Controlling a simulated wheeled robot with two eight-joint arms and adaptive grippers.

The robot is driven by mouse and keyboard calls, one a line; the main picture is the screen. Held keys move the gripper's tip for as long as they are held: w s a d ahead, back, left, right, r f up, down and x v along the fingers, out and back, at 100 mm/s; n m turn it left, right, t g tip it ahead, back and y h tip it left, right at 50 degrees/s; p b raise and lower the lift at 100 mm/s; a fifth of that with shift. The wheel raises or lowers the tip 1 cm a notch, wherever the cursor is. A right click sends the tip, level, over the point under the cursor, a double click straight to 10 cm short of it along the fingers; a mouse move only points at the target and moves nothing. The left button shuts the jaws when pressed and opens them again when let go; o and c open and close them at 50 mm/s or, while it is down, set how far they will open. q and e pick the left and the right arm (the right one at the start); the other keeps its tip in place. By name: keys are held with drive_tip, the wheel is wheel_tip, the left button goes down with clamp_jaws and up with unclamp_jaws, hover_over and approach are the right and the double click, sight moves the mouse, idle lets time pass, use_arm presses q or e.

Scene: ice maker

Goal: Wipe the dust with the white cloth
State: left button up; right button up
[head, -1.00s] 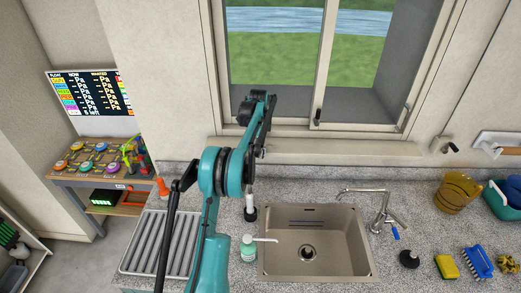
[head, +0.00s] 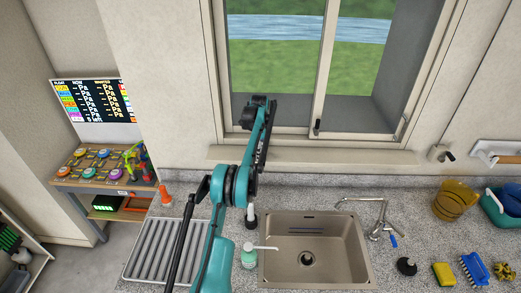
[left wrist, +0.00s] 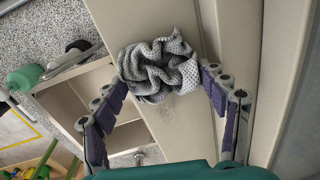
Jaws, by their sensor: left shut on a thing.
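The cloth (left wrist: 158,68), a crumpled grey-white knit, sits between the fingers of my left gripper (left wrist: 165,100) in the left wrist view. The gripper is shut on it, with the fingers on either side. The cloth is over the pale window sill and appears to lie against it. Faint pale specks, possibly the dust (left wrist: 174,108), show on the sill just below the cloth. In the head view my left arm reaches up in front of the sill (head: 330,157); the cloth and fingertips are hidden there. My right gripper is not in view.
The sink (head: 310,225) with its faucet (head: 381,215) lies below the sill. A green soap bottle (head: 248,256) stands left of it near my arm. A drying rack (head: 165,250) is further left. The sill's right part is clear.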

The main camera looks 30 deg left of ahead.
use_arm(q)
drive_tip(key=shift+w+r+p, duration=0.1)
drive_tip(key=shift+r+p, duration=0.55)
drive_tip(key=shift+r, duration=0.15)
wheel_tip(320, 180, up, 4)
drive_tip(key=shift+f+p, duration=0.1)
drive_tip(key=shift+p, duration=1.15)
drive_tip(key=shift+r, duration=0.2)
drive_tip(key=shift+r+p, duration=1.35)
drive_tip(key=shift+r, duration=0.25)
drive_tip(key=shift+f, duration=0.1)
